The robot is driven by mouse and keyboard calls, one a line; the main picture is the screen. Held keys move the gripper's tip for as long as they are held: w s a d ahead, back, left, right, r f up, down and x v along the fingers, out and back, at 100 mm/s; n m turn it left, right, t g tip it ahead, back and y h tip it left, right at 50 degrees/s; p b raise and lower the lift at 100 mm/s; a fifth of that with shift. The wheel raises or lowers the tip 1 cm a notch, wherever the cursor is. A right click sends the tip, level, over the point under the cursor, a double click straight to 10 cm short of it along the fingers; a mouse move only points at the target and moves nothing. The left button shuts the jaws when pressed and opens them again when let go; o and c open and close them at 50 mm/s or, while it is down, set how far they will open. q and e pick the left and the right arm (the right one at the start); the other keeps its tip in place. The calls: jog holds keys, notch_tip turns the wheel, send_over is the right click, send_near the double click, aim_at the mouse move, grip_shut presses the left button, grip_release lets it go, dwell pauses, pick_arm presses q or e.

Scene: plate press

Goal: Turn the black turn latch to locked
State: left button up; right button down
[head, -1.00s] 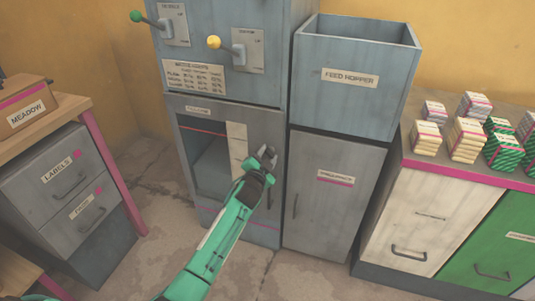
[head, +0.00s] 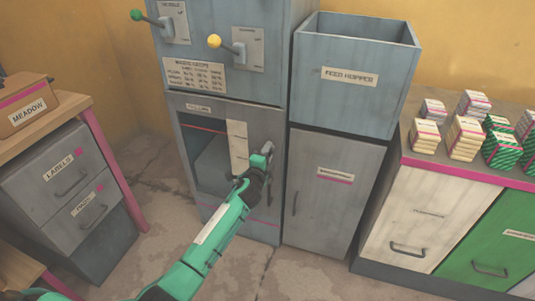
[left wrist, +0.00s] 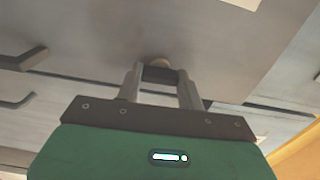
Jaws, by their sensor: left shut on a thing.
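My left gripper (head: 266,156) is at the front of the grey press cabinet, on the right part of its lower front. In the left wrist view its two grey fingers (left wrist: 160,84) are shut on the black turn latch (left wrist: 160,74), a small dark bar between them. A tan round knob or pivot shows just behind the bar, against the grey metal face. In the head view my gripper and wrist hide the latch, so its angle against the cabinet cannot be told there. My right gripper is in neither view.
Left of my gripper is the press's open window (head: 208,160). Levers with green (head: 136,15) and yellow (head: 214,41) knobs stand out above. The feed hopper (head: 350,82) and a grey cabinet (head: 332,200) stand at right. Floor in front is clear.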

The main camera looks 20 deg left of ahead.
pick_arm(q)
jog(key=shift+m, duration=0.3)
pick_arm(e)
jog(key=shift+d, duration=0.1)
pick_arm(q)
jog(key=o, duration=1)
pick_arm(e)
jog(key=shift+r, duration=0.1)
pick_arm(q)
jog(key=s+p, duration=0.1)
jog(key=s, duration=1.2)
jog(key=shift+s+a+p, duration=0.2)
jog(key=shift+s+p, duration=0.1)
jog(key=shift+s, duration=0.1)
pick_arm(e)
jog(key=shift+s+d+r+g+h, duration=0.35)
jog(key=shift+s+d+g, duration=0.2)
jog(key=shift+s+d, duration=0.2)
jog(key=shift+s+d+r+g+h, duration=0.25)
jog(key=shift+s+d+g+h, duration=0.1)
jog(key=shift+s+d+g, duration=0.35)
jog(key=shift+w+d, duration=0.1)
